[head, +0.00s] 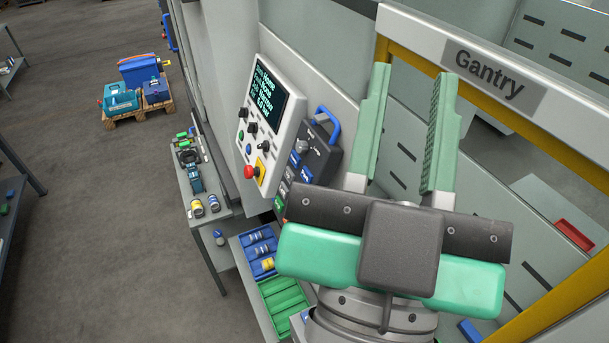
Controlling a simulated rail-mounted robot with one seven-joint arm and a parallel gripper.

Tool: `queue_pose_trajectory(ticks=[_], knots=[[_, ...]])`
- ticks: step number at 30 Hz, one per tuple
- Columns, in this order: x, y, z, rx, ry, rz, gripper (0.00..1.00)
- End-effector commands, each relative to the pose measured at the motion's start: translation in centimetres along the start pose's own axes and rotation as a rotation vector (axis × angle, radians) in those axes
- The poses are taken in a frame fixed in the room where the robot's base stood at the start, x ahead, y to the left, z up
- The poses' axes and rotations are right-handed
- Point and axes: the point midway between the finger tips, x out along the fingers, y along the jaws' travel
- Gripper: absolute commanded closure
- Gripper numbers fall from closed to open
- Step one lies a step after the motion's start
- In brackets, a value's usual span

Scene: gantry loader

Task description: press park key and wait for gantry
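My gripper (410,95) is in the head view at right of centre. Its two green ribbed fingers point up the picture and stand apart, with nothing between them. A grey control panel (266,150) with a lit screen (268,95), small knobs and a red mushroom button (251,172) is to its left. Beside that panel is a dark box (316,150) with a blue handle, a round knob and blue and green keys (298,172). The key labels are too small to read, so I cannot tell which is the park key. My gripper partly hides the area right of these keys.
A yellow-framed machine front with a "Gantry" sign (492,75) is at the right. A narrow bench (205,215) with tools and cans runs left of the panel. Blue and green bins (285,300) sit below it. A loaded pallet (140,110) stands on open floor at the far left.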

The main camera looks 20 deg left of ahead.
Motion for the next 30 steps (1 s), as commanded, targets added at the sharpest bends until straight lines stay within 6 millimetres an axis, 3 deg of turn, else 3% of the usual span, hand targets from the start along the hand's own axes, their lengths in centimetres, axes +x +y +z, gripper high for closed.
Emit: queue_pose_trajectory(ticks=[1,3,4,30], knots=[[0.0,0.0,0.0,0.0,0.0,0.0,0.85],[0.0,0.0,0.0,0.0,0.0,0.0,0.99],[0.0,0.0,0.0,0.0,0.0,0.0,1.0],[0.0,0.0,0.0,0.0,0.0,0.0,1.0]])
